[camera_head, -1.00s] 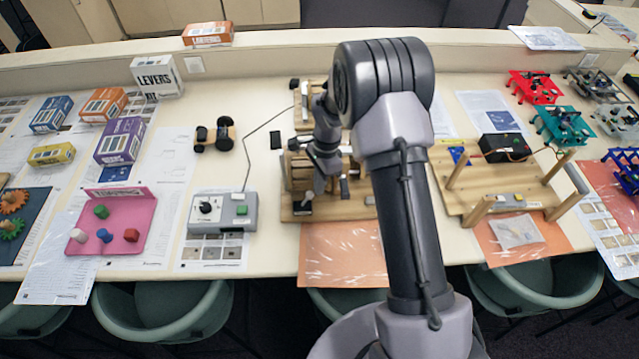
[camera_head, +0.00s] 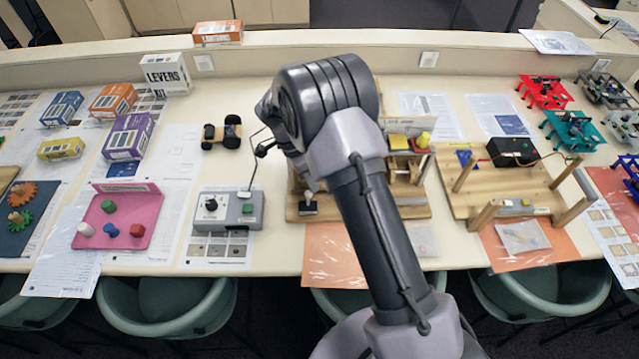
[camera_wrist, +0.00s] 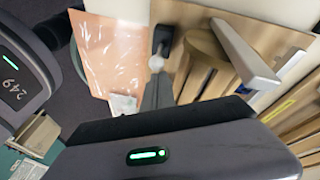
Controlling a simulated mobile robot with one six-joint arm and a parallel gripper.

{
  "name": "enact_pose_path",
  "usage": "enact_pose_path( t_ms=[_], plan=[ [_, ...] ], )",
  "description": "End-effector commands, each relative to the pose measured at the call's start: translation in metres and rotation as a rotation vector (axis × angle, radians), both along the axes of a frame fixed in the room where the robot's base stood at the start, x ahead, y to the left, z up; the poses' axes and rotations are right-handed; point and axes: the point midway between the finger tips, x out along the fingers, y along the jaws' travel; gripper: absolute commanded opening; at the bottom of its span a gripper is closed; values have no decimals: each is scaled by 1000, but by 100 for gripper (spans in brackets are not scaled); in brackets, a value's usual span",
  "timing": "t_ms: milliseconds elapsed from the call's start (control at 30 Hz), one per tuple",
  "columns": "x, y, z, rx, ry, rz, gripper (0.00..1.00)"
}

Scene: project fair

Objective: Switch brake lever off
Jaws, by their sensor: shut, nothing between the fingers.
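The wooden machine (camera_head: 408,209) stands on a board at the middle of the table, partly hidden by my arm. A small black lever-like part (camera_head: 308,207) sits at its front left; it also shows in the wrist view as a black piece (camera_wrist: 163,38). I cannot tell for certain that this is the brake lever, nor its setting. My gripper (camera_wrist: 157,66) is shut and empty, its pale tips close to the black part; contact cannot be told. A light grey bar (camera_wrist: 245,55) is right of the tips in the wrist view, by round wood.
A grey control box (camera_head: 226,209) with a knob and green button stands left of the machine, with a cable running up. A wooden frame with posts (camera_head: 510,190) is at the right. An orange sheet (camera_head: 335,255) lies in front.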

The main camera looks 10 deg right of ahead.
Motion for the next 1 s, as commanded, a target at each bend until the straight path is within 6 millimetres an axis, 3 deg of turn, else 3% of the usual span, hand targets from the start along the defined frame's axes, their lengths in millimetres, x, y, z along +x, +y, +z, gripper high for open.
enact_pose_path(
  t_ms=[133, 300, 1000],
  plan=[
    [3, 13, -3, -114, 21, 0, 0],
    [5, 24, -3, -109, 22, -2, 0],
    [4, 23, 16, -106, 23, 0, 0]
  ],
)
